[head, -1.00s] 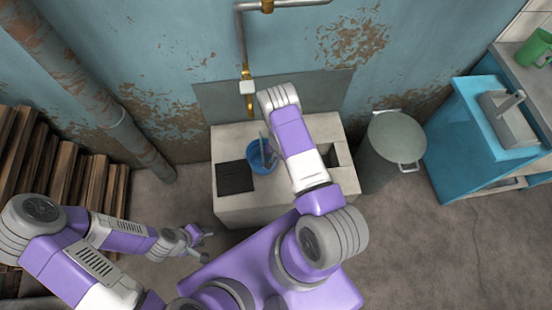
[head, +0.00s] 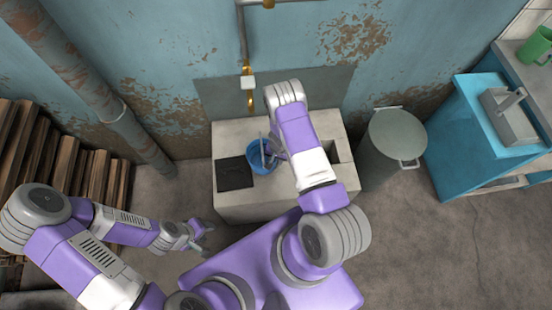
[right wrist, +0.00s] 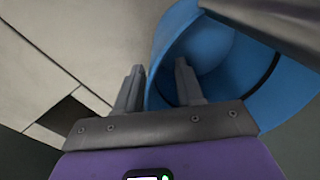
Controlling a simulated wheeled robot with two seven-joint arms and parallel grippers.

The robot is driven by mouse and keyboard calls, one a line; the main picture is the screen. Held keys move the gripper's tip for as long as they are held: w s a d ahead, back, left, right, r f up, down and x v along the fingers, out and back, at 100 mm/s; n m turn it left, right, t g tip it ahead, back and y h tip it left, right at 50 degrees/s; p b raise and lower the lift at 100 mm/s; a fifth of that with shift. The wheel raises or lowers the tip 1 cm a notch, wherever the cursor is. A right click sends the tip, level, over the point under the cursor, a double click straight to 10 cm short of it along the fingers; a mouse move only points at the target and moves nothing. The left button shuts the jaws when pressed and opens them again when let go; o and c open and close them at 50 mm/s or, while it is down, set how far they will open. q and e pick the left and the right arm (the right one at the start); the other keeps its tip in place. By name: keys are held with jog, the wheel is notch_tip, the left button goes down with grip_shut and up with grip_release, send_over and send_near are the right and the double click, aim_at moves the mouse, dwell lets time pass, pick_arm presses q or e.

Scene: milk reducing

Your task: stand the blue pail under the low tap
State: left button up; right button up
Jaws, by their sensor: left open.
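The blue pail (head: 260,163) stands on the pale stone block, in front of the low brass tap (head: 251,100) and a little to its right. In the right wrist view the pail (right wrist: 235,75) fills the upper right, its mouth towards the camera. My right gripper (head: 271,149) is at the pail's rim, partly hidden by my forearm. In the right wrist view its fingers (right wrist: 158,85) are apart, one outside the pail and one inside, with the wall between them. My left gripper (head: 207,240) is open and empty, low over the floor left of the block.
The stone block (head: 240,205) bears a flat black square (head: 235,174) left of the pail and has a dark opening (head: 332,152) at its right. A grey lidded bin (head: 395,140) stands to the right. Stacked wood (head: 60,160) and a rusty pipe (head: 120,120) are left.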

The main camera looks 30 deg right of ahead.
aim_at(263, 155)
jog(key=shift+r, duration=0.15)
notch_tip(263, 155, up, 7)
jog(key=p, duration=0.2)
jog(key=shift+s+d+r+p, duration=0.15)
jog(key=shift+s+d+p, duration=0.1)
jog(key=shift+p, duration=0.05)
